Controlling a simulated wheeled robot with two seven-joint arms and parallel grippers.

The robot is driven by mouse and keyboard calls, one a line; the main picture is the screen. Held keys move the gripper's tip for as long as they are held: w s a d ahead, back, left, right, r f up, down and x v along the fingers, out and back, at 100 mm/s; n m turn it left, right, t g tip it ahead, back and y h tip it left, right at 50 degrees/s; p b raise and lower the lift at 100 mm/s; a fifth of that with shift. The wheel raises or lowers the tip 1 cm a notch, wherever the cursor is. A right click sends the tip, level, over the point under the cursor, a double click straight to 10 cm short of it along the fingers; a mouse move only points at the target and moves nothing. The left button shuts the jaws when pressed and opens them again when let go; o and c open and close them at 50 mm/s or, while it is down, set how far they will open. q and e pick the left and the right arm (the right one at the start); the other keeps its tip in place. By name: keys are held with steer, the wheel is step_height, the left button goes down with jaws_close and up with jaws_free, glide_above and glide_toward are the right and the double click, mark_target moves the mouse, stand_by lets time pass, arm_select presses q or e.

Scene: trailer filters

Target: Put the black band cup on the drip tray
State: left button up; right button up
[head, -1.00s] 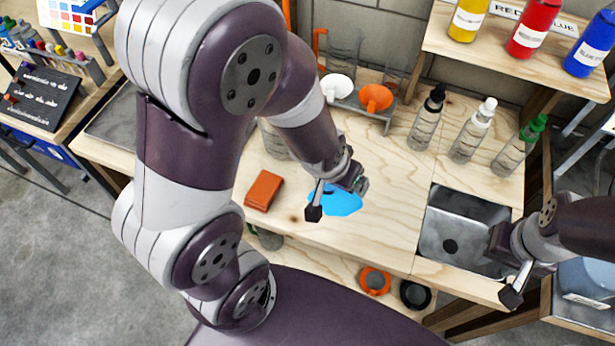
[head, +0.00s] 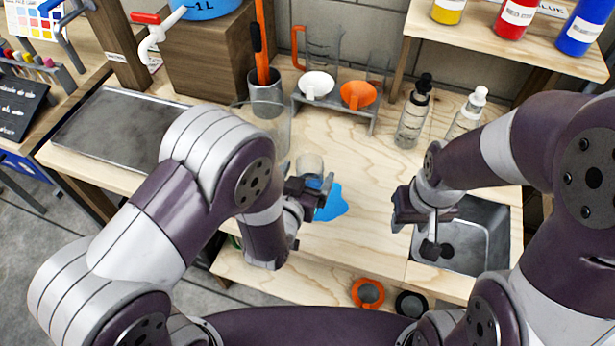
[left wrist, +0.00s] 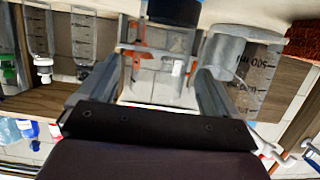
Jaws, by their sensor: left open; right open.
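A small clear cup (head: 309,163) stands on the wooden counter beside the blue patch, right at my left gripper (head: 312,188). In the left wrist view, clear ware (left wrist: 160,75) shows between the open fingers, with a dark band-like area (left wrist: 172,12) at the top edge. I cannot tell whether that is the cup's black band. My left gripper is open, with no grip on the cup. A flat grey metal tray (head: 115,135), which looks like the drip tray, lies empty at the left. My right gripper (head: 425,222) is open and empty above the sink.
A large clear jug (head: 262,125) stands just behind the left gripper. A rack (head: 340,108) holds a white and an orange funnel. Bottles (head: 412,120) stand right of it. The sink (head: 480,240) is at right. Orange (head: 368,293) and black (head: 411,304) rings lie on the lower shelf.

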mark_target(314, 163)
arm_select(q)
steer(key=x, duration=0.4)
steer(key=shift+w+d+f, duration=0.1)
steer(key=shift+w, duration=0.15)
steer(key=c, duration=1.1)
